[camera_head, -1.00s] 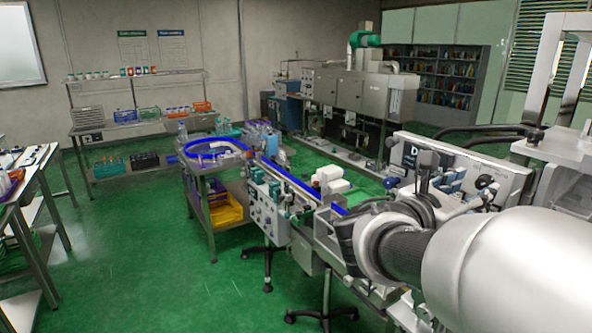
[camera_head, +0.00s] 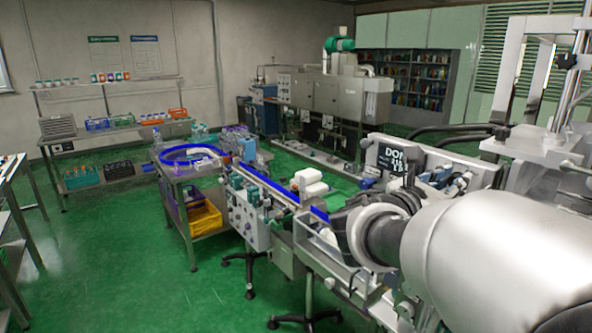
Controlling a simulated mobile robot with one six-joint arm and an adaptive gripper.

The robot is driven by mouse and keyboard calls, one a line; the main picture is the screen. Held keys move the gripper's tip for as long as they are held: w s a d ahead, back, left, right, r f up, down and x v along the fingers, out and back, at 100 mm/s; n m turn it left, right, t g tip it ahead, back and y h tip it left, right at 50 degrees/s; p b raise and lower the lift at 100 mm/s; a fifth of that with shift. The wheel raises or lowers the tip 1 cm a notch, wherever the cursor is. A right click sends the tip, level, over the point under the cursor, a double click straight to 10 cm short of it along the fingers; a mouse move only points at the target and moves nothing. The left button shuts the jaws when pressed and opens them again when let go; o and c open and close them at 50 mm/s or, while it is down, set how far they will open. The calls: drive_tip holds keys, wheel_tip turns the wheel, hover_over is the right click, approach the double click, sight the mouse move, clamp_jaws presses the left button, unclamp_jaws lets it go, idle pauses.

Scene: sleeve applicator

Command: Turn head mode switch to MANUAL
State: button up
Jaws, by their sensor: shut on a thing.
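My pale grey arm fills the lower right, and its dark wrist with a ring reaches toward the machine. My gripper (camera_head: 348,228) is partly in view at the far end of the wrist. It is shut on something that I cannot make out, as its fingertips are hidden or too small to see. A grey machine panel with a black label (camera_head: 395,158) stands behind and to the right of the wrist. Small dark and blue parts sit along that panel. I cannot pick out the head mode switch or read its setting.
A blue-edged conveyor (camera_head: 268,183) runs from a round blue feeder (camera_head: 180,153) toward my arm. A control box (camera_head: 248,218) with knobs stands beside it. A yellow bin (camera_head: 206,219) sits on the cart's lower shelf. Green floor (camera_head: 110,255) is clear at the left.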

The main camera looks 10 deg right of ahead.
clamp_jaws()
drive_tip(key=shift+n+p, duration=0.3)
drive_tip(key=shift+p, duration=0.15)
drive_tip(key=n+p, duration=0.4)
drive_tip(key=p, duration=0.1)
drive_tip(key=shift+r, duration=0.15)
drive_tip(key=n+p, duration=0.3)
drive_tip(key=p, duration=0.1)
drive_tip(key=shift+n+p, duration=0.5)
drive_tip(key=shift+p, duration=0.05)
drive_tip(key=shift+f, duration=0.25)
drive_tip(key=o, duration=0.6)
unclamp_jaws()
